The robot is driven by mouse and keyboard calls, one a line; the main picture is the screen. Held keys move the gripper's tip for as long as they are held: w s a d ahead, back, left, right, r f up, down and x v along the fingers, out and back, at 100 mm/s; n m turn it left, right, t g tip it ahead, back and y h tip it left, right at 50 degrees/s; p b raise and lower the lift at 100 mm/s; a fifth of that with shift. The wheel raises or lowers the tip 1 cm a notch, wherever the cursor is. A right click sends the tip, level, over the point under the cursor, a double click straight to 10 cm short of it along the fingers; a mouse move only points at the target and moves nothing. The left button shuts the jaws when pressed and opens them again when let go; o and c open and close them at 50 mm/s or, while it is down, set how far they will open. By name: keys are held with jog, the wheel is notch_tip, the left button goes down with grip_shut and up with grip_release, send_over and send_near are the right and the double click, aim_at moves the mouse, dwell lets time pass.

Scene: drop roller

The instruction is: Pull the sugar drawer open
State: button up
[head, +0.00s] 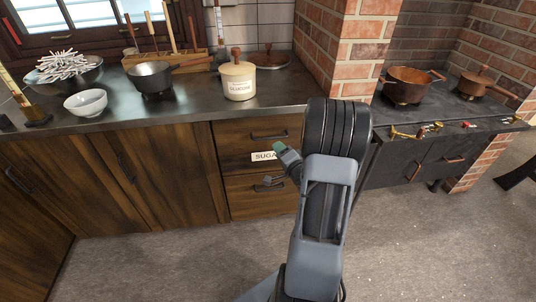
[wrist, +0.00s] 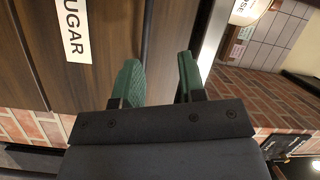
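The upper drawer (head: 235,150) under the counter carries the white "SUGAR" label (head: 263,156) and a dark bar handle (head: 268,135). It looks shut. In the wrist view the label (wrist: 75,30) appears turned on its side, left of my gripper. My gripper (wrist: 160,58) is open and empty, with green finger pads. A dark bar, apparently the handle (wrist: 148,25), lies in the gap between the fingers; I cannot tell how far beyond the tips. In the head view my gripper (head: 279,149) is just below the handle's right end, partly hidden by my arm.
A lower drawer (head: 250,204) with its own handle sits beneath. The dark counter (head: 200,110) overhangs and bears a cream labelled pot (head: 238,80). Right are a brick pillar (head: 345,60) and a stove (head: 420,155). The floor (head: 170,265) in front is clear.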

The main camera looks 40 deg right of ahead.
aim_at(268, 138)
notch_tip(268, 138, down, 4)
jog(key=s+d+m+t+b, duration=0.1)
jog(key=s+m+t+b, duration=0.1)
jog(key=shift+m+y, duration=0.3)
jog(key=w, duration=0.4)
jog(key=w+r+b, duration=0.1)
jog(key=w, duration=0.3)
jog(key=w+d+r, duration=0.1)
jog(key=w, duration=0.3)
jog(key=shift+w+b, duration=0.3)
jog(key=shift+c, duration=0.4)
grip_shut()
